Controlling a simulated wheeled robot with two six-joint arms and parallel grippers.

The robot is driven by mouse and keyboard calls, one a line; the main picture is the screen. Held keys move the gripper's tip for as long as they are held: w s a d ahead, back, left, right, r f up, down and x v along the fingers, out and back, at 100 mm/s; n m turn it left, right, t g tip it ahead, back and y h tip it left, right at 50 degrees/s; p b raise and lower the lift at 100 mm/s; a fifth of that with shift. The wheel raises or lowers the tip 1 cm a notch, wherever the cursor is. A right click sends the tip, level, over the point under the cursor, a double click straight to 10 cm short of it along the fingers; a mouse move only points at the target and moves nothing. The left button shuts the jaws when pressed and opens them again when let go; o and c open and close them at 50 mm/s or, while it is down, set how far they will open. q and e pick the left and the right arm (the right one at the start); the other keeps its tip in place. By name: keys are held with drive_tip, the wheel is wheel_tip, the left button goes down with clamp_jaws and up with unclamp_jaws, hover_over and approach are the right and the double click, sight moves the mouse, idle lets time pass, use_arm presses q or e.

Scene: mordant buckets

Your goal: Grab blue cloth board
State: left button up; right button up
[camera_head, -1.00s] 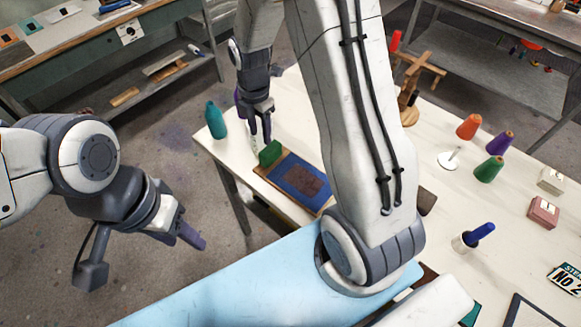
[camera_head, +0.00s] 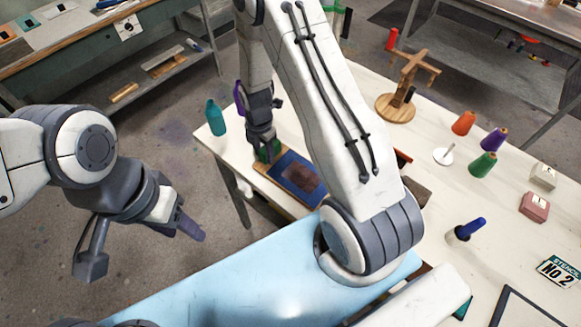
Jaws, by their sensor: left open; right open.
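The blue cloth board (camera_head: 293,174) is a wooden board with a blue sheet and a dark brown patch, lying flat near the white table's left edge. My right arm hides part of its right side. A green block (camera_head: 268,151) stands at the board's far left end. My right gripper (camera_head: 266,155) is open and low over that end, with its fingers at the green block. I cannot tell whether they touch it. My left gripper (camera_head: 190,229) is open and empty, off the table over the floor at the left.
A teal bottle (camera_head: 215,118) stands at the table's left corner, near my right gripper. A wooden stand (camera_head: 396,106), orange, purple and green cones (camera_head: 483,165), and a cup with a blue handle (camera_head: 463,232) stand to the right.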

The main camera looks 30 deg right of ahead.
clamp_jaws()
